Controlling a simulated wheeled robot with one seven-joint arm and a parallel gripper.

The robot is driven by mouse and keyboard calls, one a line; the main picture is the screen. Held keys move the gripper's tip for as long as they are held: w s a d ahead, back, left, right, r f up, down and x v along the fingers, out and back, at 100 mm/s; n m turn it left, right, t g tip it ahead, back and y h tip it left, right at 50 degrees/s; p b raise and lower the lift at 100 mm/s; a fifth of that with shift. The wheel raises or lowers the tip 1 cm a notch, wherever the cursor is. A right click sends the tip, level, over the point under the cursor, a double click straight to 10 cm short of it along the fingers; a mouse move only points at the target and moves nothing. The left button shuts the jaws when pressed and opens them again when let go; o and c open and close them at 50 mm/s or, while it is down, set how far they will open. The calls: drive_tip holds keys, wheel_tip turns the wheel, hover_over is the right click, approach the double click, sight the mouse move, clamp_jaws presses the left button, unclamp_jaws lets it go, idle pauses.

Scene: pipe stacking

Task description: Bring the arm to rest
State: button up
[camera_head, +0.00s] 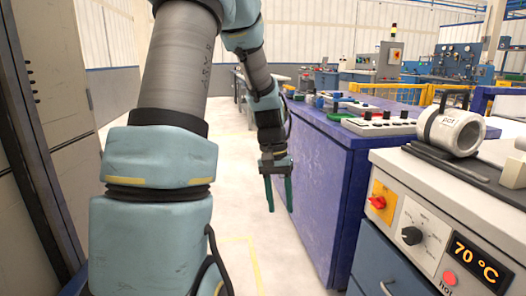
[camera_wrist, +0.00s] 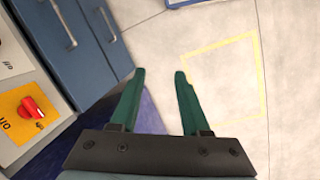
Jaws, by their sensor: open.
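My gripper (camera_head: 279,208) hangs pointing down in the head view, beside the left side of a blue-purple cabinet. Its two green fingers are apart with nothing between them. In the wrist view my gripper (camera_wrist: 159,75) is also open and empty, above the pale floor. The arm is bent, with its elbow high and its forearm reaching down. A grey-white pipe (camera_head: 451,131) lies on its side on the white-topped station at the right, well away from my gripper.
The blue-purple cabinet (camera_head: 318,190) stands right beside my gripper. The station with a 70 °C display (camera_head: 474,266) and a red knob (camera_head: 379,202) is at the right. A dark cabinet frame (camera_head: 28,130) borders the left. The floor (camera_head: 236,200) below my gripper is clear, with a yellow outline (camera_wrist: 262,75).

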drive_tip(key=s+a+r+n+t+y+p, duration=0.1)
drive_tip(key=s+a+r+n+t+p, duration=0.2)
drive_tip(key=s+a, duration=0.7)
wheel_tip(320, 180, up, 21)
drive_tip(key=w+a+p, duration=0.1)
drive_tip(key=p, duration=1.8)
drive_tip(key=shift+w+m+t, duration=0.15)
drive_tip(key=shift+m+t, duration=0.15)
drive_tip(key=shift+m, duration=0.1)
drive_tip(key=shift+f, duration=0.15)
